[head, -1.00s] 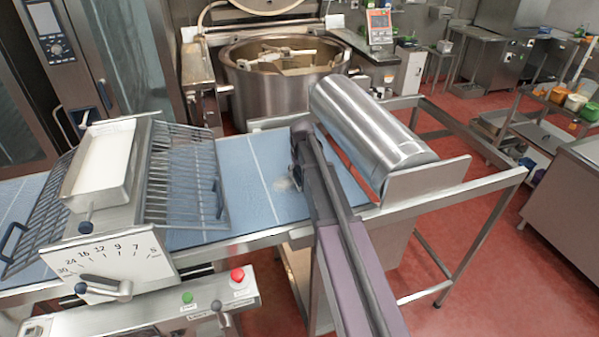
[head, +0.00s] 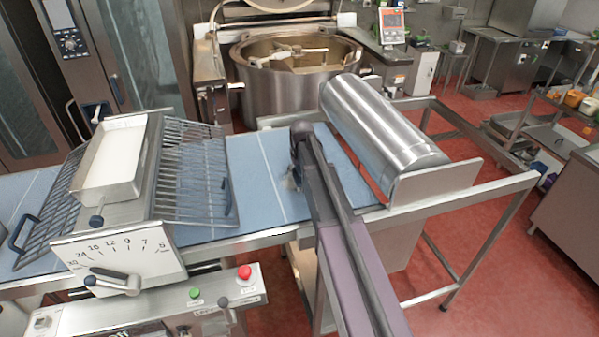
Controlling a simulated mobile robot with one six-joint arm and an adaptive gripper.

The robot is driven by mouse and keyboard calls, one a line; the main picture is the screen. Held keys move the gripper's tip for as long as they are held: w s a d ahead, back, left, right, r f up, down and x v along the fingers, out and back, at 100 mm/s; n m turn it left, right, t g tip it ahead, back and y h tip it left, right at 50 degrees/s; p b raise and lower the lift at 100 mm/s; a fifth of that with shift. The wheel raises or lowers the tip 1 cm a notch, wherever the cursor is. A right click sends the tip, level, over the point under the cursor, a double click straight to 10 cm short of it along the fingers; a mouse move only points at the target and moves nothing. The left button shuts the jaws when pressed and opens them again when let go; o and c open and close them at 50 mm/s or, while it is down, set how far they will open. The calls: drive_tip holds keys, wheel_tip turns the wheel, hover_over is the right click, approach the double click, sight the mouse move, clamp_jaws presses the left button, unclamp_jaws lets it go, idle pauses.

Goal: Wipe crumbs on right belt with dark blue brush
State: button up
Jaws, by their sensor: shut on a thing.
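The right belt (head: 255,190) is a light blue conveyor surface with a thin white line across it. A small pale patch of crumbs (head: 290,184) shows on it, right against the left side of my arm. My gripper (head: 297,158) is at the far end of my arm, low over the belt, left of the steel roller. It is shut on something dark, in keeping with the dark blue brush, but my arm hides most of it. I cannot tell whether bristles touch the belt. Part of the belt and perhaps more crumbs are hidden behind my arm.
A large steel roller (head: 385,125) lies across the belt's right end. A wire guard (head: 195,185) and a white-topped hopper (head: 112,160) stand to the left. A control box with a red button (head: 244,272) is in front. A mixing kettle (head: 290,85) stands behind.

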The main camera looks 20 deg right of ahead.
drive_tip(key=shift+a, duration=0.1)
drive_tip(key=shift+s+a+f, duration=0.15)
drive_tip(key=shift+a, duration=1.55)
drive_tip(key=shift+a, duration=1.7)
drive_tip(key=shift+w, duration=0.2)
drive_tip(key=shift+w, duration=0.8)
drive_tip(key=shift+d, duration=0.15)
drive_tip(key=shift+w+d, duration=0.1)
drive_tip(key=shift+d, duration=1.5)
